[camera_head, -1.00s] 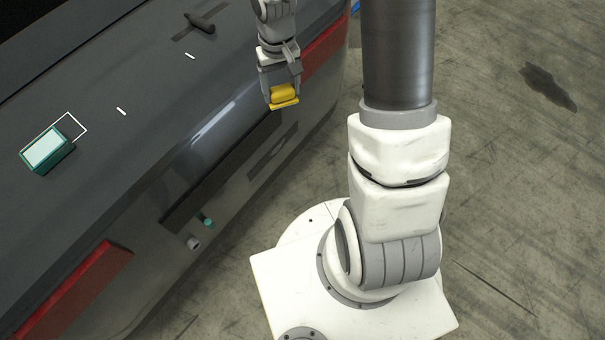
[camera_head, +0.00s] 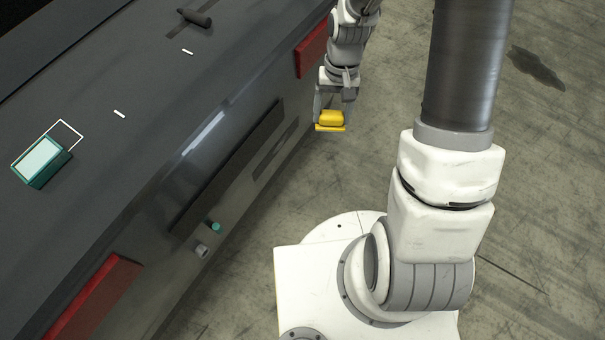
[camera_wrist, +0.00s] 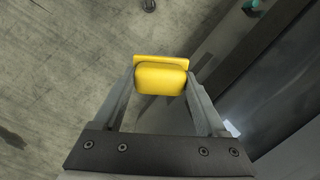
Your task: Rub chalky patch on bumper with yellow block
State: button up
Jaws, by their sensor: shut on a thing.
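My gripper (camera_head: 331,112) is shut on the yellow block (camera_head: 331,118), which also shows between the fingers in the wrist view (camera_wrist: 161,77). It holds the block in the air, to the right of the dark car's rear (camera_head: 200,140) in the head view, apart from it as far as I can see. In the wrist view, concrete floor lies to the left of the block and the car body to the right.
A teal box with a pale top (camera_head: 41,161) stands beside a white outlined square on the car's top surface. A dark handle-like object (camera_head: 195,18) lies farther back. Two small knobs, one teal (camera_head: 214,227) and one grey (camera_head: 201,251), stick out from the rear. Open floor (camera_head: 540,190) is at right.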

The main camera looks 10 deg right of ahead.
jog(key=s+a+f+m+g+y+b, duration=0.1)
jog(key=s+a+f+m+y+b, duration=0.1)
jog(key=a+f+m+y+b, duration=0.65)
jog(key=s+a+f+n+g+b, duration=0.15)
jog(key=f+b, duration=0.45)
jog(key=f, duration=0.7)
jog(key=w+d+f+m+t+y+b, duration=0.1)
jog(key=w+f+m+t+y+b, duration=0.1)
jog(key=w+f+m+t+b, duration=0.25)
jog(key=w+d+f+m+t+y+b, duration=0.1)
jog(key=w+f+m+t+b, duration=0.1)
jog(key=f+m+t+b, duration=0.45)
jog(key=w+d+f+m+t+y+b, duration=0.1)
jog(key=w+f+t+y+b, duration=0.2)
jog(key=f, duration=0.5)
jog(key=w+a+t+h, duration=0.1)
jog(key=w+a, duration=0.3)
jog(key=shift+a+b, duration=0.4)
jog(key=shift+b, duration=0.05)
jog(key=shift+x, duration=0.95)
jog(key=shift+d+f, duration=0.1)
